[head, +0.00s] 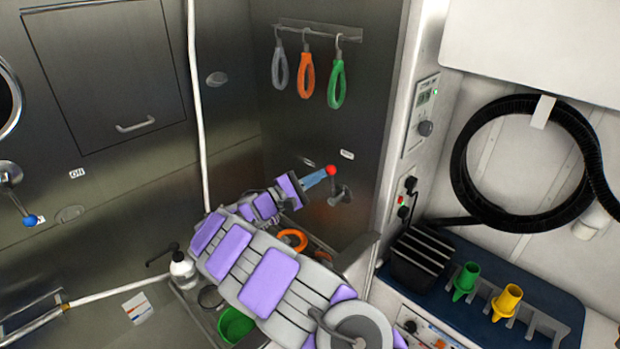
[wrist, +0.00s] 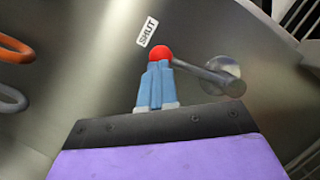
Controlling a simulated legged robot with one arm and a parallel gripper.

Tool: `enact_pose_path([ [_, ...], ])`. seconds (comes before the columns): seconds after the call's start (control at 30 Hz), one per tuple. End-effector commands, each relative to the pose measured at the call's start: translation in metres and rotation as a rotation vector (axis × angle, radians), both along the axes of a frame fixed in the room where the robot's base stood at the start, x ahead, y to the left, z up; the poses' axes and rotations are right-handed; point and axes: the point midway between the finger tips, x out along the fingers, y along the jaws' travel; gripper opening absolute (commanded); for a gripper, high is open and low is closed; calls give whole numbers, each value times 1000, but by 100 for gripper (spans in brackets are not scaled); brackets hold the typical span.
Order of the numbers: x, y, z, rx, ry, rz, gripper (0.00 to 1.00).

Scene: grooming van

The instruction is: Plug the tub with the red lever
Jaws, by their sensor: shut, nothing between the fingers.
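The red lever is a red ball knob (head: 331,170) on a short metal arm from a round mount (head: 342,194) on the steel wall. In the wrist view the red knob (wrist: 160,53) is just beyond my fingertips, with its arm running right to the round mount (wrist: 222,76). My gripper (head: 323,174) has blue fingers, closed together and empty, pointing at the knob. In the wrist view the fingertips (wrist: 158,68) overlap the knob's lower edge; I cannot tell whether they touch. A "SHUT" label (wrist: 147,31) is just above the knob.
A blue-knobbed lever (head: 30,220) is on the left wall by an "ON" label. Grey, orange and green loops (head: 306,75) hang above. A soap bottle (head: 183,270), green bowl (head: 236,326) and orange ring (head: 292,240) lie below, near my arm. A black hose (head: 470,165) hangs right.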

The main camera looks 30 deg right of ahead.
Motion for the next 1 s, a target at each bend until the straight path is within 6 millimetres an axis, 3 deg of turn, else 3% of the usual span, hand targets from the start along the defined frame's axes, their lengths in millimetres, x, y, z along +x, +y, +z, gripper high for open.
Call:
enact_pose_path([
  [0.77, -7, -7, 1, 1, 4, -6, 0],
  [1.0, -6, 8, -6, -2, 5, -3, 0],
])
